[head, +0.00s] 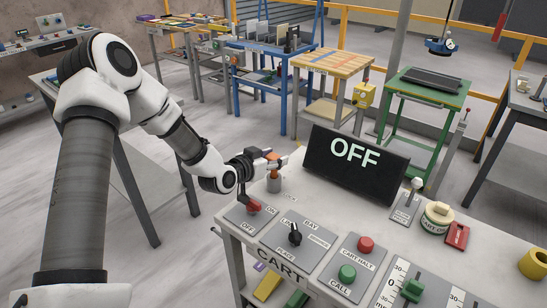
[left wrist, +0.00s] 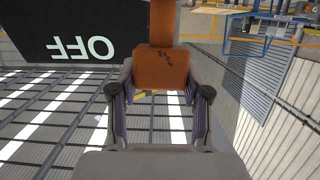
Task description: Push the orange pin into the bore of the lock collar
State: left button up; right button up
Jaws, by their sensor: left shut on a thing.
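The orange pin (head: 274,172) is held upright in my left gripper (head: 272,157), at the far left corner of the slab. In the left wrist view the gripper (left wrist: 160,95) is shut on the orange pin's block-like part (left wrist: 160,68), with a narrower orange part running to the top edge. The lock collar appears to be the short grey cylinder (head: 274,185) on the slab right under the pin. The pin's lower end meets the collar's top in the head view; I cannot tell how deep it sits in the bore. My right gripper is not in view.
A black display reading OFF (head: 355,164) stands close to the right of the collar. A red switch (head: 253,205), black knob (head: 295,233), red button (head: 365,244) and green button (head: 347,273) line the front of the slab (head: 330,218). A small lever (head: 414,190) stands further right.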

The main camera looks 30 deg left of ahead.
pick_arm(q)
jog(key=o, duration=1.4)
jog(key=shift+s, duration=0.1)
jog(key=v, duration=0.6)
jog(key=shift+s+a+r, duration=0.1)
jog(key=shift+s+a, duration=0.05)
jog(key=shift+s, duration=0.45)
